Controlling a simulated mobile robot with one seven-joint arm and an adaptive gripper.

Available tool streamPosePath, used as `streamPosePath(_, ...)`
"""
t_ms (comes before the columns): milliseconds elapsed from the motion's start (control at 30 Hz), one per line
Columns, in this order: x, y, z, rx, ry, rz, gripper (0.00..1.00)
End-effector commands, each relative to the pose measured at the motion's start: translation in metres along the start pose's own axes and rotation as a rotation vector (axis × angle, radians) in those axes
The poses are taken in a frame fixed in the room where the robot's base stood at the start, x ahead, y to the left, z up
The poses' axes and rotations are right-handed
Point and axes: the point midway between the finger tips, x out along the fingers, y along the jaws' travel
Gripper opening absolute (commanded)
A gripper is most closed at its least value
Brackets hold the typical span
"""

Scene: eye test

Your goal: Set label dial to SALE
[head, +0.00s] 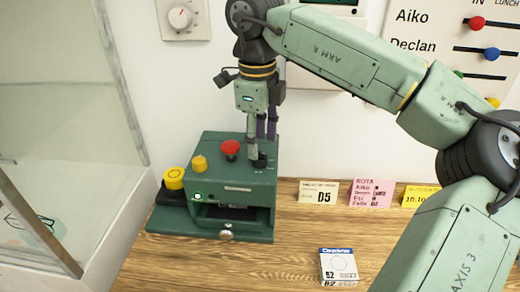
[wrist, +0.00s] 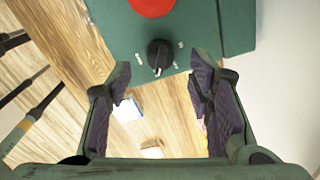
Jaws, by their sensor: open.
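The label dial is a black knob on top of a green machine (head: 215,222); it shows in the head view (head: 259,161) near the machine's right edge, and in the wrist view (wrist: 160,54). A white mark on it points toward the bottom of the wrist view. Small white labels surround it, too small to read. My gripper (head: 262,146) points down over the dial. In the wrist view my gripper (wrist: 161,70) is open, with one finger left and one right of the dial.
A red button (head: 230,147) and a yellow knob (head: 199,163) stand on the machine left of the dial. A yellow-topped button (head: 174,178) sits at its left. Cards, including a pink one (head: 371,194), stand along the wall. A small box (head: 339,265) lies in front on the wooden table (head: 290,235).

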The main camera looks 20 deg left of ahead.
Motion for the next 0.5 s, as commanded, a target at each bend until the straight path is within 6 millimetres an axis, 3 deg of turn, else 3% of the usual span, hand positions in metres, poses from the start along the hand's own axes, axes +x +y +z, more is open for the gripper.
streamPosePath(200, -0.049, 0.000, 0.001, 0.001, -0.002, -0.002, 0.47)
streamPosePath(500, -0.080, 0.000, 0.000, -0.002, -0.002, 0.000, 0.47)
